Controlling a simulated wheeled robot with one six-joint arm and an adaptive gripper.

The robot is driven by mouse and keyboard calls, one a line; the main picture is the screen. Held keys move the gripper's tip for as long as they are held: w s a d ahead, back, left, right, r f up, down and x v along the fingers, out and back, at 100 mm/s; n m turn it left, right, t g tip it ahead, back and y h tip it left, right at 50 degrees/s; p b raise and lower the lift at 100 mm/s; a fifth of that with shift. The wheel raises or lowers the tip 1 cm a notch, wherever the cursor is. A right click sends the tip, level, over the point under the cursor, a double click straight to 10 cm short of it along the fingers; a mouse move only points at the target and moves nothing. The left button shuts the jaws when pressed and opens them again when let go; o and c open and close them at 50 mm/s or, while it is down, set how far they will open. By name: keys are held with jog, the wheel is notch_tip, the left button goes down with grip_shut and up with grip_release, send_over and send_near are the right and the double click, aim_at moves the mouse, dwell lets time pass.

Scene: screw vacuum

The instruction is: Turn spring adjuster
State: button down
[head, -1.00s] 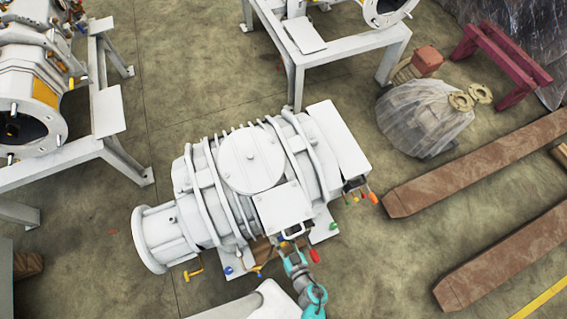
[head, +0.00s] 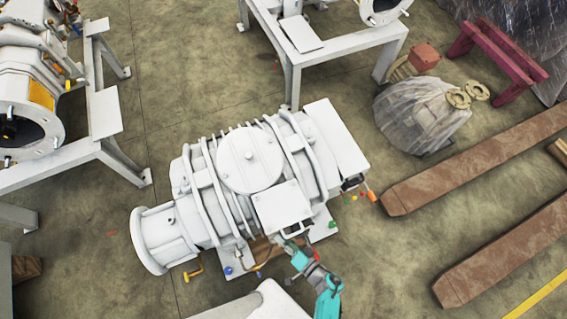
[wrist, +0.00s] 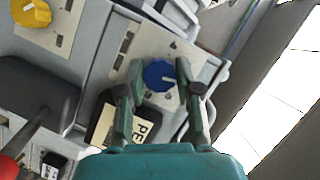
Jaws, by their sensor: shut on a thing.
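A round blue knob (wrist: 160,76) with a white pointer line sits on a pale dial plate (wrist: 165,45) in the wrist view. It appears to be the spring adjuster. My gripper (wrist: 158,70) has one finger on each side of the knob and is shut on it. In the head view my gripper (head: 291,246) is at the front side of the white vacuum machine (head: 250,155), below its box-like cover (head: 282,207). The knob under the fingers cannot be made out in the head view.
A yellow knob (wrist: 32,12) is at the upper left of the wrist view. Rusty beams (head: 480,160) lie on the floor at the right.

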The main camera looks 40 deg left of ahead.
jog(key=m+y, duration=0.1)
jog(key=m, duration=0.2)
jog(key=m+y, duration=0.1)
jog(key=m, duration=0.1)
jog(key=shift+w+f+m+g+y, duration=0.1)
jog(key=shift+m+g+y, duration=0.2)
jog(key=shift+m+g, duration=0.1)
dwell(0.5)
jog(key=c, duration=0.8)
grip_release()
jog(key=shift+d, duration=0.1)
jog(key=shift+d+f, duration=0.15)
jog(key=shift+d, duration=2.8)
jog(key=shift+d+f, duration=0.15)
jog(key=shift+d, duration=2.8)
